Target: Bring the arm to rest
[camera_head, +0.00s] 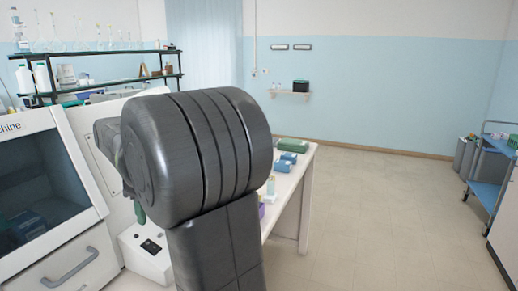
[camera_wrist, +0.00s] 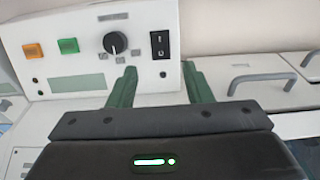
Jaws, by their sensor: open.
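My gripper (camera_wrist: 161,84) shows in the wrist view with its two green fingers spread apart and nothing between them. It faces a white control panel (camera_wrist: 85,22) with an orange button, a green button, a black dial and a black rocker switch. I cannot tell whether the fingertips touch the panel. In the head view my dark grey arm (camera_head: 200,145) fills the middle and hides most of the gripper; only a bit of green shows at its left edge.
A white machine (camera_head: 75,225) with a glass window and handle stands at the left. A white bench (camera_head: 290,215) with small blue and green boxes runs behind my arm. A blue trolley (camera_head: 488,185) stands at the right. The floor (camera_head: 390,220) between is clear.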

